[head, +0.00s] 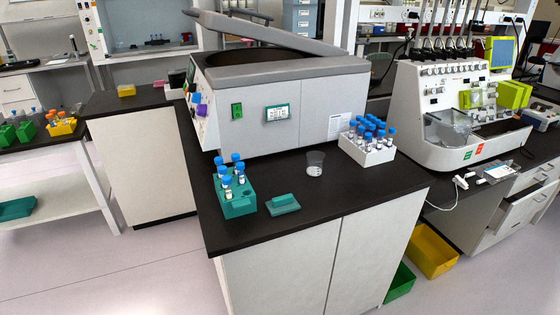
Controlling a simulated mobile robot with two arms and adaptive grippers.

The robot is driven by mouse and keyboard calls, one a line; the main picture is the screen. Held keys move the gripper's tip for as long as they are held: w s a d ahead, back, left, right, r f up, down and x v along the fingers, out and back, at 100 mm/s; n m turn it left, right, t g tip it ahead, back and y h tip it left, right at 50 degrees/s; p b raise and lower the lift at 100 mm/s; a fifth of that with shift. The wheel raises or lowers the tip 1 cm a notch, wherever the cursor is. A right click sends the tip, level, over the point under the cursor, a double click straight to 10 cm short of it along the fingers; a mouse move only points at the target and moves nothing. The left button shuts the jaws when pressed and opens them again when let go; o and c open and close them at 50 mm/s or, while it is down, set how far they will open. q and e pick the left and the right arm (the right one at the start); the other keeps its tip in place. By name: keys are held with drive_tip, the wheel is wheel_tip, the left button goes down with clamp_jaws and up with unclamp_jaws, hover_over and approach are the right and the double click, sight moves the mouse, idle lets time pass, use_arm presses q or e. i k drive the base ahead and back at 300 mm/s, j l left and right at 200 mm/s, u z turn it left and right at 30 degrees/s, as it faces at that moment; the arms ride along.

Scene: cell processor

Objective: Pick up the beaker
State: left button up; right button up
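A small clear beaker (315,164) stands upright on the black bench top (335,213), in front of the large grey and white machine. It looks empty apart from something pale near its base, which is too small to make out. Neither of my grippers shows in the head view, and nothing touches the beaker.
A teal rack (238,207) of blue-capped tubes and a flat teal block (283,204) stand left of the beaker. A white rack (367,153) of blue-capped tubes stands to its right. The grey machine (300,115) is behind. The bench in front of the beaker is clear.

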sight(315, 164)
drive_tip(key=i+l+u, duration=0.25)
drive_tip(key=l+u, duration=0.2)
drive_tip(key=l, duration=0.75)
drive_tip(key=l+u, duration=0.4)
drive_tip(key=l, duration=0.8)
